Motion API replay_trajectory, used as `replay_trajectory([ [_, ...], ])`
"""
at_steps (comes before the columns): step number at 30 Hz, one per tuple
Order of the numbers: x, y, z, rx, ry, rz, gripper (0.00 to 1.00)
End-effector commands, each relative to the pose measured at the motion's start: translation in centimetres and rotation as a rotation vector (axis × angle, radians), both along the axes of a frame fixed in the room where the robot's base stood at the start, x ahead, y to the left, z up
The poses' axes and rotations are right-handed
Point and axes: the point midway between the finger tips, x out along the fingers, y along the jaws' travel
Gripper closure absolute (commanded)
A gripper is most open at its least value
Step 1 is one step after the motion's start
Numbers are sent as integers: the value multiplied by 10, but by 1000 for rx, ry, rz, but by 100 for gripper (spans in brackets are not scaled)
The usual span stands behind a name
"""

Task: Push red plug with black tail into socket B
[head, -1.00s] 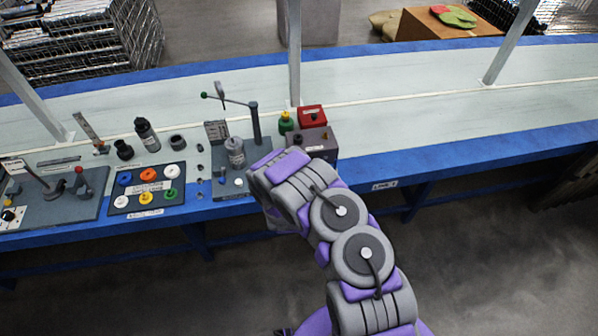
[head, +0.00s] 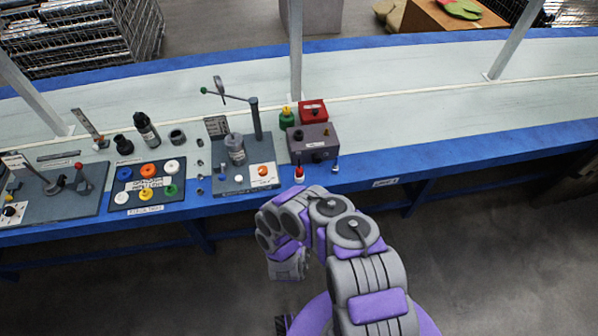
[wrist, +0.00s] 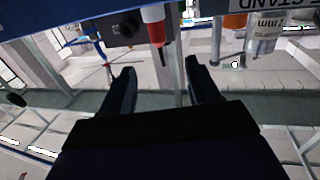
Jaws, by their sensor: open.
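The red-and-white plug (head: 299,175) stands at the front edge of the bench, before the dark grey box (head: 304,145). Its red body (wrist: 155,30) and thin black tail show in the wrist view, beyond my fingertips. A round black part (head: 319,156) is on the box's front; it also shows in the wrist view (wrist: 127,28), left of the plug. I cannot read which socket is B. My gripper (wrist: 160,68) is open and empty, apart from the plug. In the head view my folded arm hangs off the bench's front side.
A red box (head: 313,110) and a green bottle with a yellow top (head: 286,117) stand behind the grey box. A stand plate with an upright post (head: 256,118) is to its left.

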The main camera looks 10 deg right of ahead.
Motion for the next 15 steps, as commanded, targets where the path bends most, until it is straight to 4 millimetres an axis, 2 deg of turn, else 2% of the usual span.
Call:
replay_trajectory([
  [9,60,-15,1,0,-7,-2,39],
  [15,91,-22,-1,0,-5,-1,39],
])
